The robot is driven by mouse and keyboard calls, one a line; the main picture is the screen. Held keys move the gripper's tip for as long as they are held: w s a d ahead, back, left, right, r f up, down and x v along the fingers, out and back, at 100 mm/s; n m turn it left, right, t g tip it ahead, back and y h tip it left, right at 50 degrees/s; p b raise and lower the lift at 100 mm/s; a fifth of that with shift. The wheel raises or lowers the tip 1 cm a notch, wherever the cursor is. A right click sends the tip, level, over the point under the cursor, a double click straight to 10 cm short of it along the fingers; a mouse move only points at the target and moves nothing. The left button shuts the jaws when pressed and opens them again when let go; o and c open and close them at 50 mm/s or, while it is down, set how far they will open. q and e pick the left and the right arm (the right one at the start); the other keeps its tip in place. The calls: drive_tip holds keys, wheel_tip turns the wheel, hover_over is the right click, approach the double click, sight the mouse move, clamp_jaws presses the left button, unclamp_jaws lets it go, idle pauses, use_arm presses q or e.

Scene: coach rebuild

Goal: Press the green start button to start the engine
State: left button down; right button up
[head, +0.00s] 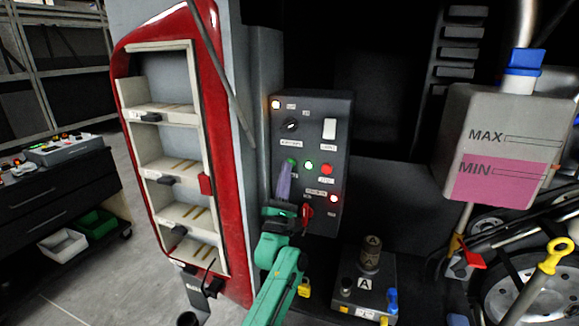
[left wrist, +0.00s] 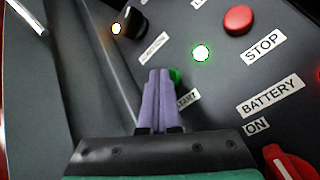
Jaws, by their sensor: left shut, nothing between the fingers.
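The green start button (left wrist: 176,76) sits on the dark control panel (head: 341,120), above a label reading START. In the left wrist view it is partly hidden behind my left gripper (left wrist: 159,72). In the head view a small green edge of the button (head: 293,161) shows at the fingertips of my left gripper (head: 289,165). Its purple fingers are shut together with nothing between them. The tips overlap the button's left side; I cannot tell whether they touch it. A round green lamp (head: 309,165) right of the button is lit. My right gripper is not in view.
A red STOP button (head: 327,169) is right of the lamp. A red battery switch (head: 307,212) and lit red lamp (head: 333,198) are below. A black knob (head: 290,125) is above. A red-framed shelf (head: 235,200) stands left. A tank (head: 505,125) hangs right.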

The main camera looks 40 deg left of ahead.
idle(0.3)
use_arm(q)
drive_tip(key=shift+s+d+p, duration=0.3)
drive_tip(key=shift+s+p, duration=0.15)
drive_tip(key=shift+s, duration=0.4)
drive_tip(key=s, duration=0.1)
drive_tip(key=s+d+p, duration=0.1)
drive_tip(key=s, duration=0.1)
drive_tip(key=s+p, duration=0.1)
drive_tip(key=shift+s+d, duration=0.3)
drive_tip(key=shift+s, duration=0.05)
idle(0.4)
